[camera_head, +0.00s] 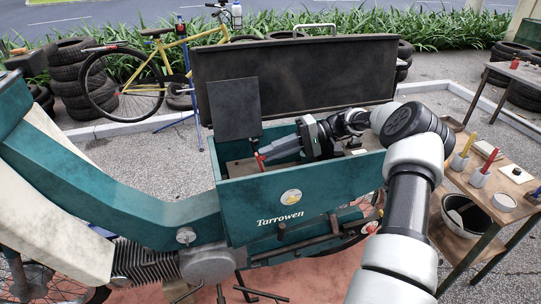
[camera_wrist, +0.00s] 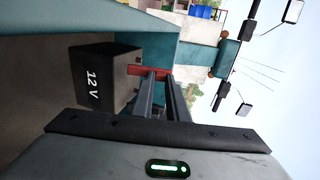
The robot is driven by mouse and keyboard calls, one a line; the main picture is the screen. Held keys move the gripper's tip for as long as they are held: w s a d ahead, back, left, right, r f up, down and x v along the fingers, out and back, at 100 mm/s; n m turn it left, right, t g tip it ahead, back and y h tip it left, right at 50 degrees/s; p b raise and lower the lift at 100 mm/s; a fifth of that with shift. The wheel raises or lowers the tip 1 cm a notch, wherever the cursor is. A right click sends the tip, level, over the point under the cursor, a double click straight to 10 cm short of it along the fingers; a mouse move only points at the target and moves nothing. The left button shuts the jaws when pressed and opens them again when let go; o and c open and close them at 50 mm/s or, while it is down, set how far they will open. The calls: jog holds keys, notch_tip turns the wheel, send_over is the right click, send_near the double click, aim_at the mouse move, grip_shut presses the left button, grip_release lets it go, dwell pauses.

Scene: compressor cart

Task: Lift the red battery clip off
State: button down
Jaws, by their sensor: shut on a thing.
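The red battery clip (camera_head: 260,161) is at the left end inside the open teal box (camera_head: 311,204). In the wrist view the red clip (camera_wrist: 135,70) lies at the top face of the black battery marked 12 V (camera_wrist: 95,78). My gripper (camera_head: 264,153) reaches into the box from the right, its fingers shut on the clip. In the wrist view the fingertips (camera_wrist: 160,74) hide part of the clip. I cannot tell whether the clip touches the battery's terminal. The battery is hidden by the box wall in the head view.
The dark lid (camera_head: 295,75) stands open behind the box, and a dark panel (camera_head: 234,108) rises at its left end. A side table (camera_head: 507,183) with cups and a bowl (camera_head: 466,216) stands at right. A bicycle (camera_head: 160,75) and stacked tires (camera_head: 70,80) are behind.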

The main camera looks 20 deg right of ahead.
dwell(0.4)
jog(key=c, duration=1.7)
grip_release()
jog(key=shift+d, duration=0.1)
jog(key=v, duration=0.7)
jog(key=shift+d+b, duration=0.2)
jog(key=shift+b, duration=0.2)
jog(key=shift+a, duration=0.1)
